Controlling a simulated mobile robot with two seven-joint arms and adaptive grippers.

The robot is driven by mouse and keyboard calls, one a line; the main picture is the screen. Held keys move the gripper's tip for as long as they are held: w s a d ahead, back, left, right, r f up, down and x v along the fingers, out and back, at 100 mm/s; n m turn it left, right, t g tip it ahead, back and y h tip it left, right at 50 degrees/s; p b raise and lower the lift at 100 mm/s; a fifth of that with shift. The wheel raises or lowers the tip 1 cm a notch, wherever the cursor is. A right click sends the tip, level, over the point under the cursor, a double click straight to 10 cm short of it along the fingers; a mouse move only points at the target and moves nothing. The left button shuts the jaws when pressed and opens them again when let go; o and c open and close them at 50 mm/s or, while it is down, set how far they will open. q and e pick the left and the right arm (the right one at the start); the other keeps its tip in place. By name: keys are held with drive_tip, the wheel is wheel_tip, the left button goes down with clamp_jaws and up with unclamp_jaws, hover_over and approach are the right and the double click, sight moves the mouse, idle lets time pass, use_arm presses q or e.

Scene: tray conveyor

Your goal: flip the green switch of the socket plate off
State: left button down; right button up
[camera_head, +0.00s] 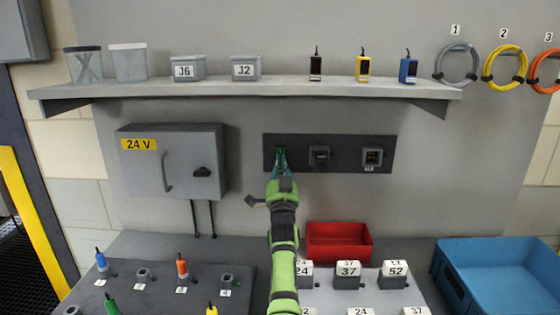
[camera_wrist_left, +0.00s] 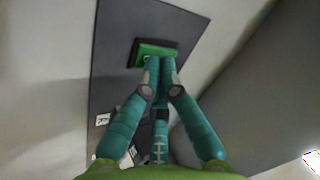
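The dark socket plate (camera_head: 340,142) is on the wall below the shelf. The green switch (camera_wrist_left: 155,48) is at the plate's end, and its green face shows above my fingertips in the left wrist view. In the head view my left gripper (camera_head: 280,154) covers most of that switch, at the left end of the plate. In the left wrist view my left gripper (camera_wrist_left: 160,62) has its teal fingers drawn together at the tips, with nothing visible between them. The tips are at the switch's edge; I cannot tell whether they touch it. My right gripper is in neither view.
Two more plate fittings, a grey one (camera_head: 319,156) and a dark one (camera_head: 372,157), sit right of the green switch. A grey 24 V box (camera_head: 205,140) is on the wall to the left. A shelf (camera_head: 270,89) runs above. A red bin (camera_head: 338,256) stands below the plate.

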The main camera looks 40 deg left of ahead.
use_arm(q)
drive_tip(key=shift+s+d+r+p, duration=0.1)
drive_tip(key=shift+s+d+p, duration=0.2)
drive_tip(key=shift+p, duration=0.2)
drive_tip(key=shift+s+d, duration=0.2)
drive_tip(key=shift+s, duration=0.15)
drive_tip(key=shift+s+d+r+p, duration=0.1)
drive_tip(key=shift+s+d+p, duration=0.1)
drive_tip(key=shift+p, duration=0.5)
drive_tip(key=s+d+p, duration=0.2)
drive_tip(key=s+p, duration=0.1)
drive_tip(key=shift+s+d+r, duration=0.15)
drive_tip(key=shift+d, duration=0.25)
drive_tip(key=shift+r, duration=0.1)
